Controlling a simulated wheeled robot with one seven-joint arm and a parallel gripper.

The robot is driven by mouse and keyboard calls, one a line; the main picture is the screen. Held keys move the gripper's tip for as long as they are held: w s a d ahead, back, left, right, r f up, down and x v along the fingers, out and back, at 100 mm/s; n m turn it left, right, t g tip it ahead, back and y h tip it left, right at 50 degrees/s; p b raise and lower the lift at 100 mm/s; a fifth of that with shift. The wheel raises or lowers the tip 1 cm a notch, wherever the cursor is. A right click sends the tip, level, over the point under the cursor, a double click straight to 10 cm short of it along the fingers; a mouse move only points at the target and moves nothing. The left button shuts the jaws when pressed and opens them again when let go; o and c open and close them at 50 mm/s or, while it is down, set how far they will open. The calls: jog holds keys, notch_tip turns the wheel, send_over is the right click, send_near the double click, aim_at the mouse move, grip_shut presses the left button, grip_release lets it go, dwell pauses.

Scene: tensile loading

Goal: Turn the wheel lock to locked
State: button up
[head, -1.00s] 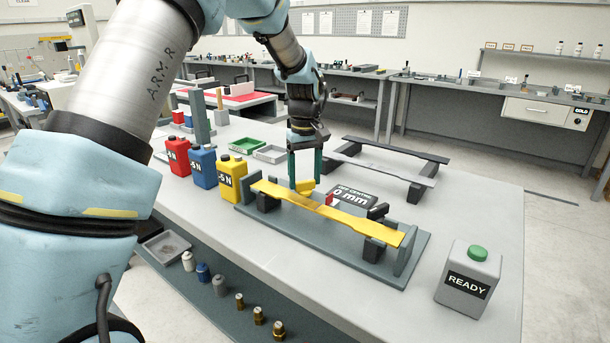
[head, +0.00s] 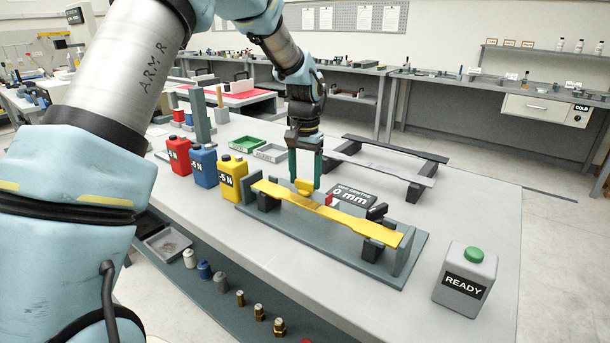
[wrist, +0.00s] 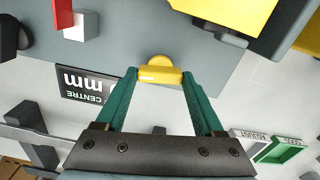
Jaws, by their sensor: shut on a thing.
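A small yellow handle with a rounded knob, which I take to be the wheel lock, sits by the grey fixture base (head: 290,240), behind the long yellow bar (head: 330,208). In the wrist view the yellow handle (wrist: 160,76) lies crosswise between the green fingertips. My gripper (head: 305,186) points down and is shut on the handle, with one finger at each end; it also shows in the wrist view (wrist: 161,76). A lock label or mark is not readable, so I cannot tell the lock's setting.
A black "0 mm" display (head: 352,195) stands close to the right of my gripper. Yellow (head: 233,178), blue (head: 203,166) and red (head: 177,156) canisters stand left. A grey READY box (head: 465,280) is at the front right. A dark rack (head: 385,165) stands behind.

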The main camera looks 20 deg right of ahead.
aim_at(305, 181)
jog(key=shift+m, duration=0.5)
jog(key=o, duration=1.4)
notch_tip(305, 181, up, 11)
jog(key=shift+f+b, duration=0.1)
jog(key=shift+b, duration=1)
